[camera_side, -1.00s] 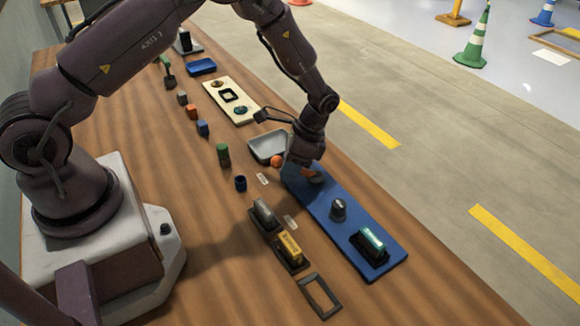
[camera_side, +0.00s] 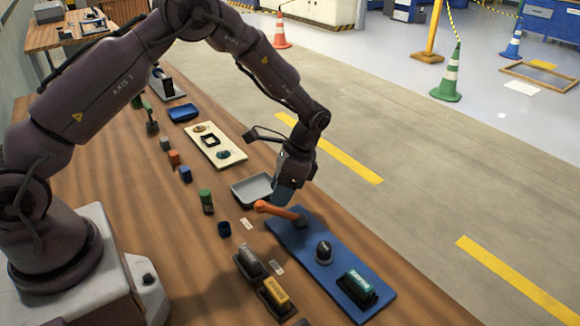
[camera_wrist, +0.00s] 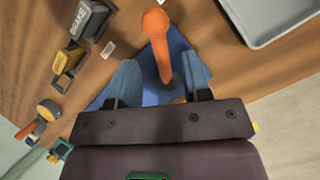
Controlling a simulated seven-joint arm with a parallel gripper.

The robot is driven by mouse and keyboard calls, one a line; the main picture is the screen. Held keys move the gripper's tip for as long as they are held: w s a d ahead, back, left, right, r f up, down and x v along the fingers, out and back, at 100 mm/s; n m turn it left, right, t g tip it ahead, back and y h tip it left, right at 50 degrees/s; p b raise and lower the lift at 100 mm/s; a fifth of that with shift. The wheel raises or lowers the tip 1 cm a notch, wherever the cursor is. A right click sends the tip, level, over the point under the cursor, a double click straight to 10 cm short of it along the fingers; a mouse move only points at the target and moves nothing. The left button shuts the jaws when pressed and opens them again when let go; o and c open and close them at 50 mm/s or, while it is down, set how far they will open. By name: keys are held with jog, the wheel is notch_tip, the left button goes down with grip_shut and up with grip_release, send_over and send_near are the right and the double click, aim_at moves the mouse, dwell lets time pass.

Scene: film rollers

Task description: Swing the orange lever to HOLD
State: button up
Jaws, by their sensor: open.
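The orange lever (camera_side: 280,211) sits on the blue board (camera_side: 318,262); its round knob end points left in the side view, toward two small pale label plates (camera_side: 246,224). I cannot read their words. In the wrist view the lever (camera_wrist: 160,48) runs from its knob at the top down between my fingers. My gripper (camera_side: 283,195) is open, its blue fingertips just above the lever in the side view. In the wrist view my gripper (camera_wrist: 160,78) has one finger on each side of the lever, apart from it. The lever's pivot is partly hidden there.
On the same board are a dark knob (camera_side: 323,250) and a teal-topped switch (camera_side: 357,283). A grey tray (camera_side: 254,190) stands close behind the gripper. Grey (camera_side: 249,261) and yellow (camera_side: 275,294) blocks in dark holders sit left of the board.

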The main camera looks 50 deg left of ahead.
jog(key=v, duration=0.7)
jog(key=s+r+n+t, duration=0.7)
jog(key=s+r+t, duration=0.3)
jog(key=s+r, duration=1.1)
jog(key=shift+s+d+t+h, duration=0.3)
jog(key=shift+s+d+h, duration=0.15)
jog(key=shift+s, duration=0.75)
